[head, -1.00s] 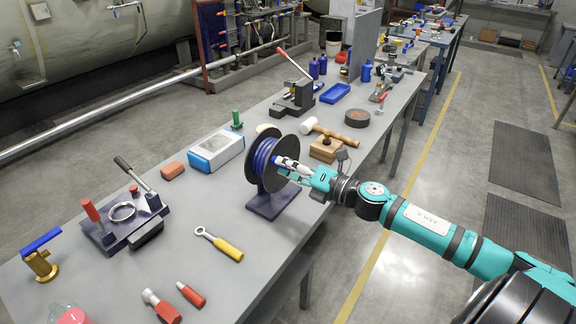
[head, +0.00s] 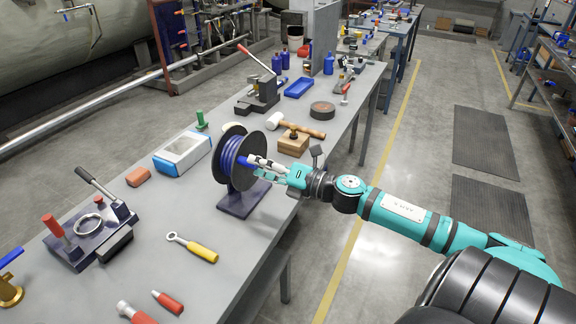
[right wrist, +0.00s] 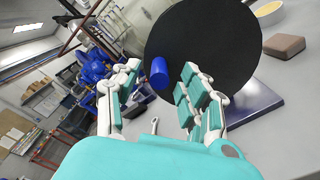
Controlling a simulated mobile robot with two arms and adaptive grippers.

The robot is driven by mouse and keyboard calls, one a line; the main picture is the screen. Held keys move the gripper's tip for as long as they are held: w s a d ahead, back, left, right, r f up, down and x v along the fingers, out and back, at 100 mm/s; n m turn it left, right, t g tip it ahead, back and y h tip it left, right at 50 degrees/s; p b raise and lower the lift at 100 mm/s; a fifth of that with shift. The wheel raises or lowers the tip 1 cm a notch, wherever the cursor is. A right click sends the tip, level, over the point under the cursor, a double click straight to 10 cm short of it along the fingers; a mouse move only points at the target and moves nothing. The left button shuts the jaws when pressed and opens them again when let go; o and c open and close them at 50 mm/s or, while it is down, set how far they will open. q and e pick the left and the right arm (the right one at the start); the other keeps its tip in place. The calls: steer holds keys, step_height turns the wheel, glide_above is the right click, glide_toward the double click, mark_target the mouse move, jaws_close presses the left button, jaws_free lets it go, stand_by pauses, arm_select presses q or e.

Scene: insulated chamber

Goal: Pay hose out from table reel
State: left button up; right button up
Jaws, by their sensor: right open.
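The table reel (head: 221,170) has black round flanges and blue hose (head: 232,152) wound between them. It stands upright on a dark base (head: 241,202) on the grey workbench. My right gripper (head: 262,168) is at the right side of the reel, its fingers pointing at the near flange. In the right wrist view, a short blue hose end (right wrist: 159,72) sticks out from the black flange (right wrist: 212,45), lying between the spread fingers of the right gripper (right wrist: 161,80). The fingers look apart from the hose end. My left gripper is not in view.
A wooden block (head: 293,143) and a mallet (head: 303,128) lie just behind the reel. A white and blue box (head: 182,153) stands to its left. A yellow-handled wrench (head: 200,251) lies in front.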

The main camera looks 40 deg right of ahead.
steer(key=v, duration=1)
steer(key=shift+d+f, duration=0.1)
steer(key=shift+d, duration=0.05)
steer(key=s+d+f+m+g+h, duration=0.15)
steer(key=d+f+m+h, duration=0.35)
steer(key=f, duration=0.6)
steer(key=s+d+f+m+h, duration=0.2)
steer(key=d+f+m, duration=0.4)
steer(key=f, duration=0.5)
steer(key=s+a+f+m+g+h, duration=0.15)
steer(key=s+f+m, duration=0.25)
steer(key=f, duration=0.5)
steer(key=s+a+f+m+g+h, duration=0.1)
steer(key=s+f+m+g, duration=0.25)
steer(key=f, duration=0.45)
steer(key=s+a+f+m+g, duration=0.2)
steer(key=s+a+f, duration=0.25)
steer(key=f, duration=0.25)
steer(key=s+a+f+m+g, duration=0.2)
steer(key=s+a+f+m, duration=0.1)
steer(key=s+f, duration=0.35)
steer(key=s+a+f+m+g+y, duration=0.1)
steer(key=s+a+f+g, duration=0.1)
steer(key=s+a+f, duration=0.3)
steer(key=s+a+f+m+g+y, duration=0.1)
steer(key=s+a+f, duration=0.4)
steer(key=s+a, duration=0.5)
steer(key=shift+s+a+m+g+y, duration=0.2)
steer(key=shift+a+m+g+y, duration=0.15)
steer(key=shift+a+m+g, duration=0.55)
